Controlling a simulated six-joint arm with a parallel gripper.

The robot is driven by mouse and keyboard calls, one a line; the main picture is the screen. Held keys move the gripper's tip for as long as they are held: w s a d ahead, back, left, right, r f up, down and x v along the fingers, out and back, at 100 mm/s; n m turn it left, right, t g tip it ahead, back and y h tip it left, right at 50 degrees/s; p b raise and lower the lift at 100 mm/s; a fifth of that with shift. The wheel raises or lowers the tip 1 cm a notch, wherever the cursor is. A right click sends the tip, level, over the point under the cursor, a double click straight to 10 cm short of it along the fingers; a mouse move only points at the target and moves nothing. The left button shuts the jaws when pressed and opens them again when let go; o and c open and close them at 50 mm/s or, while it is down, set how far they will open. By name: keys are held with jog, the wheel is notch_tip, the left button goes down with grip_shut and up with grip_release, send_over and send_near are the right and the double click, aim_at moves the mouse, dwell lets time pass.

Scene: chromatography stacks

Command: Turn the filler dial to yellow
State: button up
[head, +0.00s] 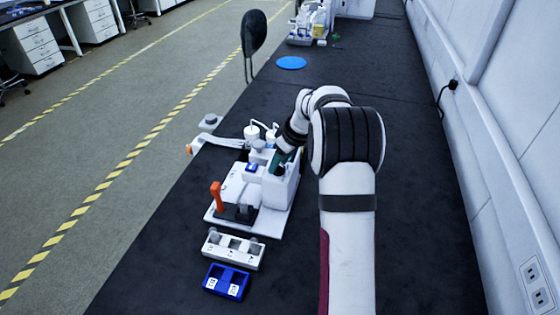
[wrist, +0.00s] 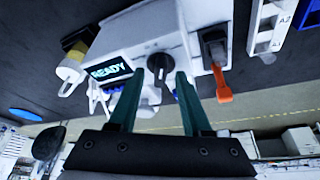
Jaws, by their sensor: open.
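The filler (head: 247,191) is a white machine on the dark bench in the head view. In the wrist view its front (wrist: 140,40) shows a small screen (wrist: 107,73) reading READY and a dark round dial (wrist: 157,65) with a raised bar grip. My gripper (wrist: 158,76) is open, its two green fingers standing apart on either side of the dial; I cannot tell whether they touch it. No yellow mark at the dial can be made out. In the head view my gripper (head: 287,160) is at the machine's right side, and my arm hides part of it.
An orange-handled lever (head: 216,194) stands on the machine's base, close beside my right finger in the wrist view (wrist: 221,84). A white rack (head: 233,249) and a blue rack (head: 226,282) lie in front. A blue disc (head: 291,62) lies farther back, with bare bench around it.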

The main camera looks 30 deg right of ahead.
grip_shut()
jog(key=m+h, duration=0.1)
jog(key=m, duration=0.3)
jog(key=shift+a+m+h, duration=0.1)
jog(key=shift+m+h, duration=0.3)
grip_release()
